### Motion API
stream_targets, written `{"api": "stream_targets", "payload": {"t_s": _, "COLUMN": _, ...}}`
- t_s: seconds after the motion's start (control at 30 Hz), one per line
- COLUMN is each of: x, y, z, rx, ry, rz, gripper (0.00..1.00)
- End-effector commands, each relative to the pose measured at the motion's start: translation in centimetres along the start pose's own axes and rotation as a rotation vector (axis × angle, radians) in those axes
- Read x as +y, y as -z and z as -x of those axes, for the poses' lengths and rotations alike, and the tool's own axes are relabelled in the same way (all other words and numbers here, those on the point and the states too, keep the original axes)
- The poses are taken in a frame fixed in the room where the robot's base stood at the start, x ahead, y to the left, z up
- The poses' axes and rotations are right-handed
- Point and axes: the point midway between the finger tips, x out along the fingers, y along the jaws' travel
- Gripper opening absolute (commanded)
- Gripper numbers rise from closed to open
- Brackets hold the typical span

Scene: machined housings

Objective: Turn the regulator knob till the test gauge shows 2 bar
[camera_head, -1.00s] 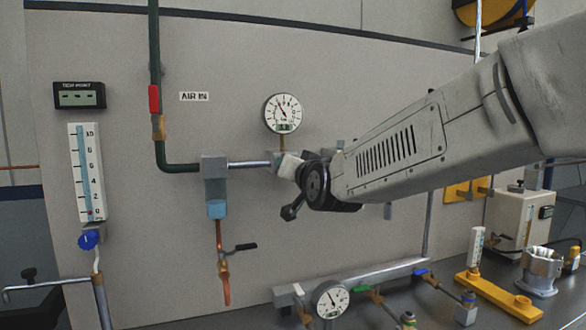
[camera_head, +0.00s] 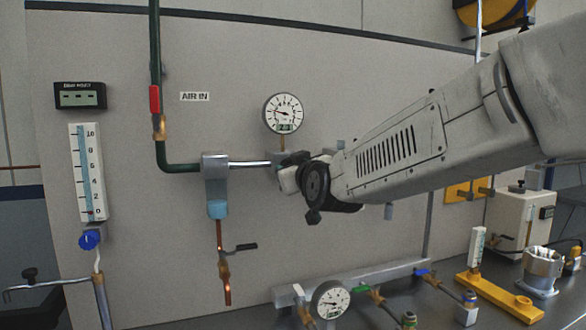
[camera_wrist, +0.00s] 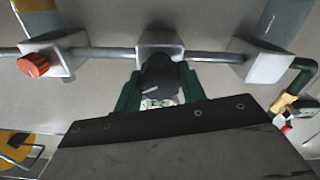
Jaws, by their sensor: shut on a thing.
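My gripper (camera_wrist: 160,92) has its two green fingers closed around the black regulator knob (camera_wrist: 160,76) in the wrist view. The knob sits on a grey block in a horizontal pipe. In the head view my gripper (camera_head: 291,172) covers the knob. A round white dial gauge (camera_head: 283,113) stands above the regulator; its needle points left and slightly up. A second dial gauge (camera_head: 330,299) sits on the lower manifold, its needle also toward the upper left. Their numbers are too small to read surely, and I cannot tell which is the test gauge.
A green air pipe with a red-handled valve (camera_head: 154,99) and a grey filter block (camera_head: 215,168) are left of my gripper. An orange-red knob (camera_wrist: 33,65) is on the neighbouring block. The manifold (camera_head: 380,276) has coloured valve levers below my arm.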

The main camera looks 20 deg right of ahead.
Motion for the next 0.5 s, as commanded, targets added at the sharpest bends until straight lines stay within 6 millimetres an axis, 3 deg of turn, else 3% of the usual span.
{"api": "stream_targets", "payload": {"t_s": 0.47, "x": -0.06, "y": -0.18, "z": 0.02, "rx": -0.004, "ry": 0.001, "rz": 0.015, "gripper": 0.18}}
{"api": "stream_targets", "payload": {"t_s": 0.5, "x": -0.06, "y": -0.18, "z": 0.02, "rx": -0.004, "ry": 0.001, "rz": 0.015, "gripper": 0.43}}
